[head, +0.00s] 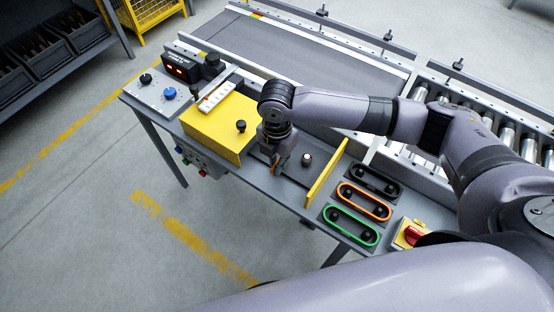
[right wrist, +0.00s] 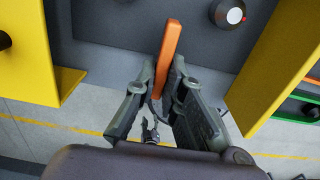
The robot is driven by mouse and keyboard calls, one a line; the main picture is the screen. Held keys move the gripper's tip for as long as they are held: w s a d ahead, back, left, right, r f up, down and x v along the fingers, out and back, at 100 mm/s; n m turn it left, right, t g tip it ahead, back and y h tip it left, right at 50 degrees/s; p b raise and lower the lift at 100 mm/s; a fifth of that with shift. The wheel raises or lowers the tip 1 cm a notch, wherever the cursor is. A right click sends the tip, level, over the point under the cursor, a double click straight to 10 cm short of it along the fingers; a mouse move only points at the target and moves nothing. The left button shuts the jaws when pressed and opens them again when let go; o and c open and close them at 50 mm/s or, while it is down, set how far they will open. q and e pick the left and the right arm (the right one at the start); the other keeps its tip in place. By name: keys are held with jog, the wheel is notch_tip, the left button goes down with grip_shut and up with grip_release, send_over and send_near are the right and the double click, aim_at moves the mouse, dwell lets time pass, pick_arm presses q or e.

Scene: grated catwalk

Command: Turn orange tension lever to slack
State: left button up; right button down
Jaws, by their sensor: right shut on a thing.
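The orange tension lever (right wrist: 168,52) is a flat orange bar at the front of the grey workbench. In the right wrist view it slants slightly, its upper end leaning right. My right gripper (right wrist: 160,84) has a finger on each side of its lower part and is shut on it. In the head view the right gripper (head: 277,160) reaches down between the yellow box and the upright yellow plate. Only a small bit of the lever (head: 283,161) shows there; the gripper hides most of it. My left gripper is not in view.
The yellow box (head: 218,124) stands left of the gripper and the yellow plate (head: 326,174) right of it. A round knob (head: 306,159) is close by on the bench. Green, orange and black belt loops (head: 351,227) lie farther right. A conveyor (head: 310,62) runs behind.

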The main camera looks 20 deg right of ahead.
jog(key=shift+r+m+p, duration=0.15)
jog(key=shift+m+p, duration=0.15)
jog(key=shift+p, duration=0.3)
jog(key=m+p, duration=1)
jog(key=p, duration=0.3)
jog(key=shift+r+m+p, duration=0.1)
jog(key=shift+m+p, duration=0.3)
jog(key=m+p, duration=0.3)
jog(key=shift+w+m+p, duration=0.15)
jog(key=shift+m+p, duration=0.8)
jog(key=shift+m, duration=0.75)
jog(key=shift+f, duration=0.2)
jog(key=c, duration=1.7)
grip_release()
